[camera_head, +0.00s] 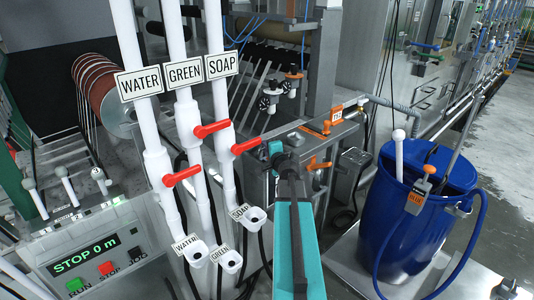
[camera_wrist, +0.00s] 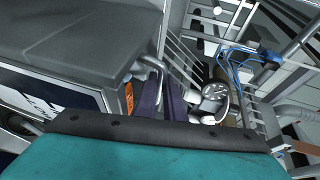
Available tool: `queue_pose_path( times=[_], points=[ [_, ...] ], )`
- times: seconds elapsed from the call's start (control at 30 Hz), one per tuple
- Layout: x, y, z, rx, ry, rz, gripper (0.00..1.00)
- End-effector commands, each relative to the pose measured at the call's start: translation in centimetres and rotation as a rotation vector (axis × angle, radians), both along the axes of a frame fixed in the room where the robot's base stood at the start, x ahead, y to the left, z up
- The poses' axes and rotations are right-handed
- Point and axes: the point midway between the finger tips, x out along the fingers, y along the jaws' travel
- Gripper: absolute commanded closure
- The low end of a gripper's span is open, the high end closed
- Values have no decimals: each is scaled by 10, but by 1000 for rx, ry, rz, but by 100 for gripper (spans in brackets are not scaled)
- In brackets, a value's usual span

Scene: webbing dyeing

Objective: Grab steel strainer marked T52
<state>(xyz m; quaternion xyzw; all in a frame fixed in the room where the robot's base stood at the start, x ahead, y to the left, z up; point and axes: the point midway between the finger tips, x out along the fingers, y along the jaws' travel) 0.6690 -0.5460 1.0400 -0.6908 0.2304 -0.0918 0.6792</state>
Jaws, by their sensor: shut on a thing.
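My gripper (camera_wrist: 165,98) shows in the wrist view as two dark fingers close together, shut at a thin bent steel handle (camera_wrist: 157,70). I take this handle to be part of the steel strainer, whose body is mostly hidden. An orange tag (camera_wrist: 129,96) sits just left of the fingers; its mark cannot be read there. In the head view my teal arm reaches up to the steel equipment, and its end hides the grasp. An orange tag (camera_head: 336,113) stands on the steel box there, its mark too small to read surely.
White pipes labelled WATER, GREEN and SOAP with red valve handles (camera_head: 211,129) stand left of my arm. A blue barrel (camera_head: 410,225) with a hose stands right. A control panel (camera_head: 88,262) reads STOP 0 m. Open floor (camera_head: 500,160) lies at far right.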

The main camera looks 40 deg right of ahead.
Motion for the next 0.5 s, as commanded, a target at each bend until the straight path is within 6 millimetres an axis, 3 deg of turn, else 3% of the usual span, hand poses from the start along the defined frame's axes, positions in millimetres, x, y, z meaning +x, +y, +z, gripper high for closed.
queue_pose_path(
  times=[0.5],
  points=[
    [0,0,22,-1,0,0,100]
  ],
)
